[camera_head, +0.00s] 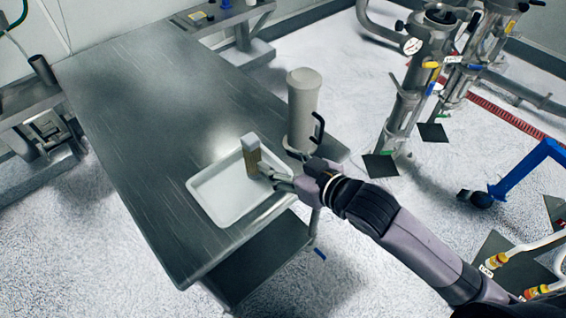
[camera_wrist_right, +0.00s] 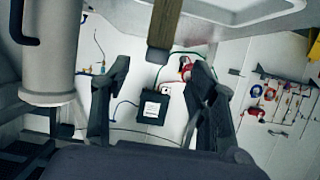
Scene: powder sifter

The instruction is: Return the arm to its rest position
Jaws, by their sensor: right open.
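My right gripper (camera_head: 272,175) is at the right edge of the white tray on the metal table, close to a small upright block with a tan face (camera_head: 251,160). In the right wrist view, my right gripper (camera_wrist_right: 158,85) has its two fingers spread wide with nothing between them. The brown lower part of the block (camera_wrist_right: 164,25) shows beyond and above the fingertips, apart from them. My right arm comes in from the lower right. My left gripper is not in view.
The white tray (camera_head: 215,203) lies near the right edge of the metal table (camera_head: 140,120). A tall beige cylinder with a black handle (camera_head: 303,105) stands just behind my right gripper. It also shows at the left of the right wrist view (camera_wrist_right: 50,50). The table's left part is clear.

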